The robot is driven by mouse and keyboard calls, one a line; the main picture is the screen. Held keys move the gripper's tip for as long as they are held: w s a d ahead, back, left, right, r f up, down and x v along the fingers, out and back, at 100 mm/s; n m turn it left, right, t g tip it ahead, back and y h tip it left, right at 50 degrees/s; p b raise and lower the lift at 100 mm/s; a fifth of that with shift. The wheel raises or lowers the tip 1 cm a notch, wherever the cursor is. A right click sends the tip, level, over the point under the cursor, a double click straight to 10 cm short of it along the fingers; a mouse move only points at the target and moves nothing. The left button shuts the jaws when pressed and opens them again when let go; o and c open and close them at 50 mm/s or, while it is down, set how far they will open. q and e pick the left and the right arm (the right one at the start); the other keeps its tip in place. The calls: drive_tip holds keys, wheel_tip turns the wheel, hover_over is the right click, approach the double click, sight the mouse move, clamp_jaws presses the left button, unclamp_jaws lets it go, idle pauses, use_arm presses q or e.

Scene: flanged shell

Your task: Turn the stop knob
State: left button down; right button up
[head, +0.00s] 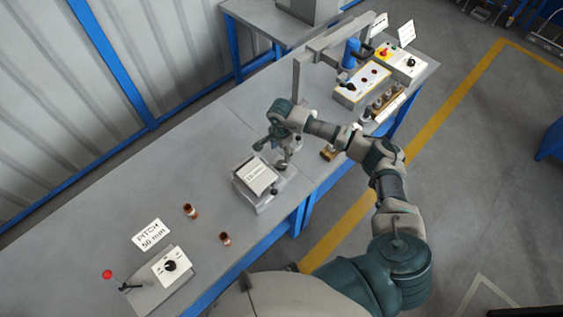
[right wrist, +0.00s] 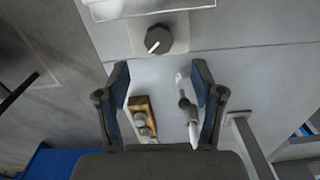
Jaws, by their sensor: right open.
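A dark round knob (right wrist: 158,40) with a white pointer line sits on a light plate in the right wrist view. The pointer aims toward the lower left. My right gripper (right wrist: 160,78) is open and empty, its two fingers spread just short of the knob and apart from it. In the head view my right gripper (head: 274,139) hangs over the bench beside a grey fixture (head: 262,200) with a white label plate. The arm and gripper partly cover that area. Another black knob (head: 170,266) sits on a white panel at the lower left. My left gripper is out of view.
A red-tipped lever (head: 108,274) and a "PITCH 50 mm" sign (head: 152,234) are at the near left. Two copper-coloured pieces (head: 225,239) stand on the bench. A control box (head: 362,84) stands far right.

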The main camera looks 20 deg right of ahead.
sight(281, 164)
wheel_tip(281, 164, down, 8)
drive_tip(key=shift+d, duration=0.15)
drive_tip(key=shift+d+f, duration=0.2)
drive_tip(key=shift+f, duration=0.35)
drive_tip(key=shift+a, duration=0.1)
drive_tip(key=shift+a+r, duration=0.1)
drive_tip(key=shift+c, duration=0.2)
drive_tip(key=shift+a, duration=0.1)
drive_tip(key=c, duration=1.1)
